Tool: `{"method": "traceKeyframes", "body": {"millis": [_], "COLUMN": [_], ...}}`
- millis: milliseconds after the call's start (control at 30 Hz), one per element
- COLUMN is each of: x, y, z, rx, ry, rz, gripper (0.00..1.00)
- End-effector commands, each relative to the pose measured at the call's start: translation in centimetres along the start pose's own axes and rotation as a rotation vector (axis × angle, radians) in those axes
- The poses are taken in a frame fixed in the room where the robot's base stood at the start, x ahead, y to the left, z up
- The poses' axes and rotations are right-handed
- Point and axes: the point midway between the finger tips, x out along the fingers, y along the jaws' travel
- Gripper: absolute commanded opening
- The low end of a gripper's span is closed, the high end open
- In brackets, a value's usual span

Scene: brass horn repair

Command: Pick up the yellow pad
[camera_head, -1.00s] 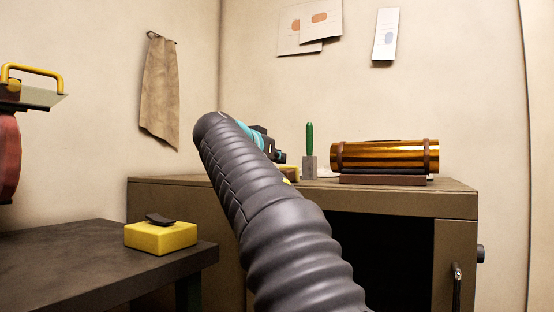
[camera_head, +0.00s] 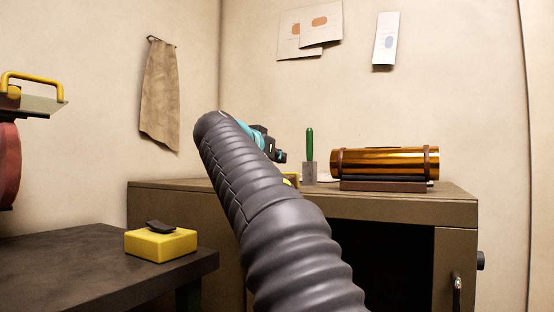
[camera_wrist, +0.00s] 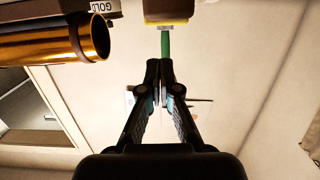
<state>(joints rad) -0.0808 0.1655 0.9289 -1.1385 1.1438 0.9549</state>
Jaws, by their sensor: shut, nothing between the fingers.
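A yellow block-like pad (camera_head: 160,246) lies on the dark table at the left in the head view, with a small dark piece (camera_head: 160,227) on top. I cannot tell which is the task's pad. My gripper (camera_head: 279,156) is above the cabinet top, apart from the left table. In the wrist view my gripper (camera_wrist: 160,76) is shut and empty, its fingertips together. A block with a yellowish face (camera_wrist: 168,19) is beyond the fingertips, at the top edge, cut off.
A green-handled tool (camera_head: 309,144) stands in a grey holder (camera_head: 309,173) on the cabinet (camera_head: 400,203). An amber cylinder (camera_head: 385,160) lies on a cradle to its right. The dark table (camera_head: 70,265) has free room around the block. A cloth (camera_head: 161,95) hangs on the wall.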

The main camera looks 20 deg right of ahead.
Motion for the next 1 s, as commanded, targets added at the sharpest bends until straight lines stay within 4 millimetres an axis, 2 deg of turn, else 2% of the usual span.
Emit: {"method": "traceKeyframes", "body": {"millis": [167, 600, 800, 1000], "x": [-1.4, -9.7, -11.5, -11.9], "y": [0.0, 0.0, 0.0, 0.0], "z": [0.2, 1.4, 1.7, 1.7], "rx": [-0.001, 0.000, -0.001, -0.001], "ry": [0.000, 0.000, -0.001, 0.000], "rz": [-0.003, -0.004, -0.001, 0.000], "gripper": [0.00, 0.00, 0.00, 0.00]}}
